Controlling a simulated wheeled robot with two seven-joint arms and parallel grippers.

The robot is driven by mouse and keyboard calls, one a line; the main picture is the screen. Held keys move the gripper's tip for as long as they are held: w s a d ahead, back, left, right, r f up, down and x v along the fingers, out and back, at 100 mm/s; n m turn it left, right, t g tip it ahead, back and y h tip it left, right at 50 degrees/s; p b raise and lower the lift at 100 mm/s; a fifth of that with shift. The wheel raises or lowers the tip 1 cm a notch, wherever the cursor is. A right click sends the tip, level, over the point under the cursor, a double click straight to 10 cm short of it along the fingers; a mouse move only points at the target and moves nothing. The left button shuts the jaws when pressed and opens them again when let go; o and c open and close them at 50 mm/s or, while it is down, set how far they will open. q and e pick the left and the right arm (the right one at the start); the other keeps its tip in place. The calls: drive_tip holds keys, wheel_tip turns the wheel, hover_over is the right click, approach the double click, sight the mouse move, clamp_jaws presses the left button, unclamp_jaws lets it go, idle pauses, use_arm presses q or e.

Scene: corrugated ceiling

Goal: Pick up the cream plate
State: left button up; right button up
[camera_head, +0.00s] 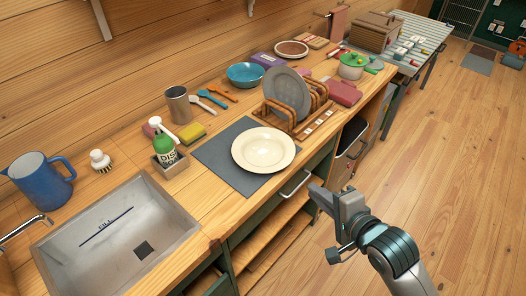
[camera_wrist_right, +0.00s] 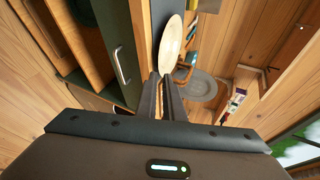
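The cream plate (camera_head: 263,149) lies face up on a dark grey mat (camera_head: 215,151) on the wooden counter. In the right wrist view the plate (camera_wrist_right: 170,44) shows edge-on beyond the fingertips. My right gripper (camera_head: 318,199) is in front of the counter's edge, to the right of and nearer than the plate, apart from it. In the wrist view its two fingers (camera_wrist_right: 161,76) have a narrow gap between them with nothing held. My left gripper is not in view.
A wooden rack (camera_head: 301,125) with a grey plate (camera_head: 287,91) stands behind the cream plate. A green soap bottle (camera_head: 164,147) in a holder and a sink (camera_head: 118,240) are to the left. A drawer handle (camera_head: 295,184) sticks out below the counter edge.

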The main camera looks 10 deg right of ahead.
drive_tip(key=p, duration=0.1)
approach(283, 177)
drive_tip(key=w+r, duration=0.2)
drive_tip(key=w, duration=0.1)
drive_tip(key=shift+w+a+f, duration=0.25)
drive_tip(key=shift+w+a, duration=0.2)
drive_tip(key=shift+w, duration=0.25)
drive_tip(key=shift+w, duration=0.1)
drive_tip(key=p+x, duration=0.2)
drive_tip(key=x, duration=0.1)
drive_tip(key=shift+w+a+f, duration=0.15)
drive_tip(key=shift+w+a, duration=0.1)
drive_tip(key=shift+w+a+f+p, duration=0.2)
drive_tip(key=shift+w+f+p, duration=0.15)
drive_tip(key=shift+w, duration=0.15)
